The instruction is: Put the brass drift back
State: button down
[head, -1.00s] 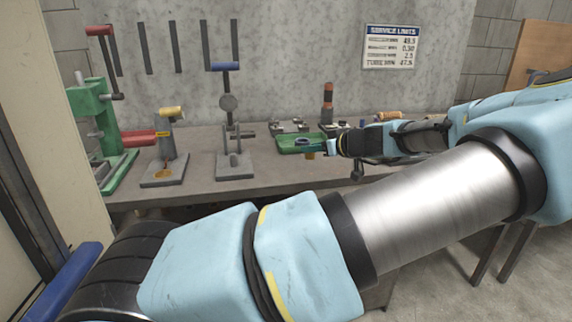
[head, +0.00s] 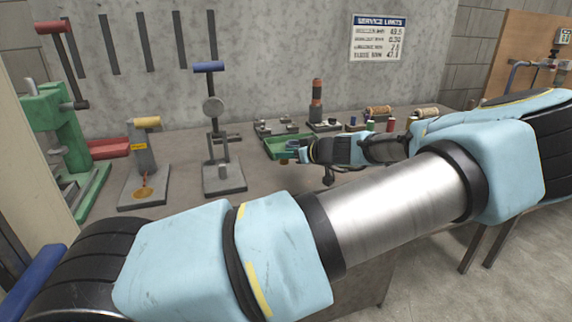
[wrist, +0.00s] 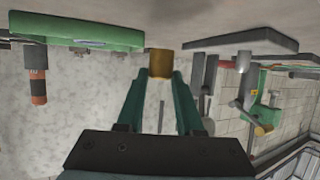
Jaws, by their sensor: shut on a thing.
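The brass drift (wrist: 163,64) is a short brass-coloured cylinder held between the teal fingertips of my gripper (wrist: 161,73) in the wrist view. The fingers are shut on it. In the head view my gripper (head: 297,152) is small and far off, above the bench at the front edge of a green tray (head: 272,146). My own arm hides much there, and the drift shows only as a small brownish spot under the gripper. The green tray also shows in the wrist view (wrist: 85,32), left of the drift. I cannot tell the drift's exact height above the bench.
A green press (head: 62,140), a grey stand with a yellow cylinder (head: 147,122) and a blue-handled press (head: 209,68) stand on the left. A dark post with orange bands (head: 316,95) and several spools (head: 378,111) stand behind. Bare bench (head: 270,178) lies in front of the tray.

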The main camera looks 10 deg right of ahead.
aim_at(287, 178)
notch_tip(287, 178, down, 4)
jog(key=shift+f+p, duration=0.1)
jog(key=shift+p, duration=0.6)
jog(key=shift+f, duration=0.1)
jog(key=shift+f, duration=0.1)
jog(key=shift+f+b, duration=0.1)
jog(key=shift+b, duration=0.25)
jog(key=c, duration=0.5)
grip_release()
jog(key=shift+c, duration=0.2)
